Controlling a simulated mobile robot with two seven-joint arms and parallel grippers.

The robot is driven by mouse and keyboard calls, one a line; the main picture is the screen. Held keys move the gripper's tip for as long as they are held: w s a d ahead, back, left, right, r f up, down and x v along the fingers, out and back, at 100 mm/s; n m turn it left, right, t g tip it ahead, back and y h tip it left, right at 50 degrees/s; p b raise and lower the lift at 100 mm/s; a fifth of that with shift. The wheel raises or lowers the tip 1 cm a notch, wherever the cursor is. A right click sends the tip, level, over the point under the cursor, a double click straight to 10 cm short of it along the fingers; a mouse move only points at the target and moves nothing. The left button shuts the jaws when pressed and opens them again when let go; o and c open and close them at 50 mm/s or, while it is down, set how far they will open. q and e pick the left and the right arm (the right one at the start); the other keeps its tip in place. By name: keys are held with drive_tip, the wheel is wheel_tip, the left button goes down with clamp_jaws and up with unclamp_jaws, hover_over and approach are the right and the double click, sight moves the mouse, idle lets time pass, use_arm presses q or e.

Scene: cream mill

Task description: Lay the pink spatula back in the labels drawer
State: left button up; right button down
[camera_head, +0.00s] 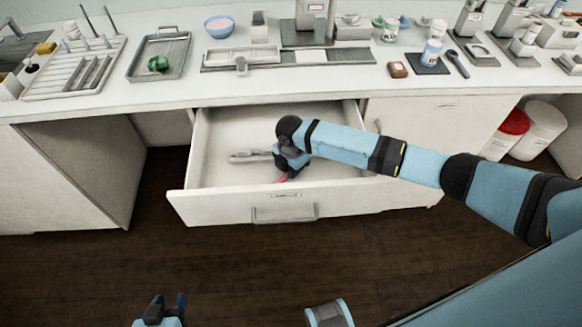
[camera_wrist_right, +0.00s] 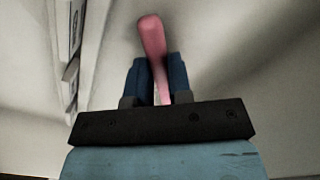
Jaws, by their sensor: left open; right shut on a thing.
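The open labels drawer (camera_head: 227,209) stands pulled out below the counter, with a label and a handle on its front. My right gripper (camera_head: 284,176) reaches down inside it. The right gripper is shut on the pink spatula (camera_head: 281,179), of which only a bit shows in the head view. In the right wrist view the spatula (camera_wrist_right: 152,38) sticks out between the blue fingers (camera_wrist_right: 155,78). I cannot tell whether it touches the drawer floor. My left gripper (camera_head: 166,302) is open and empty, low over the dark floor in front of the cabinets.
A grey utensil (camera_head: 250,157) lies in the drawer just left of my right gripper. The counter above (camera_head: 110,98) holds a rack, a tray, a bowl, cups and machines. Red and white buckets (camera_head: 510,130) stand under the counter at the right. The drawer's left part is clear.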

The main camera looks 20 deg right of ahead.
drive_tip(key=shift+f, duration=0.25)
drive_tip(key=c, duration=1)
unclamp_jaws()
drive_tip(key=shift+o, duration=0.2)
wheel_tip(320, 180, up, 14)
drive_tip(key=p, duration=0.1)
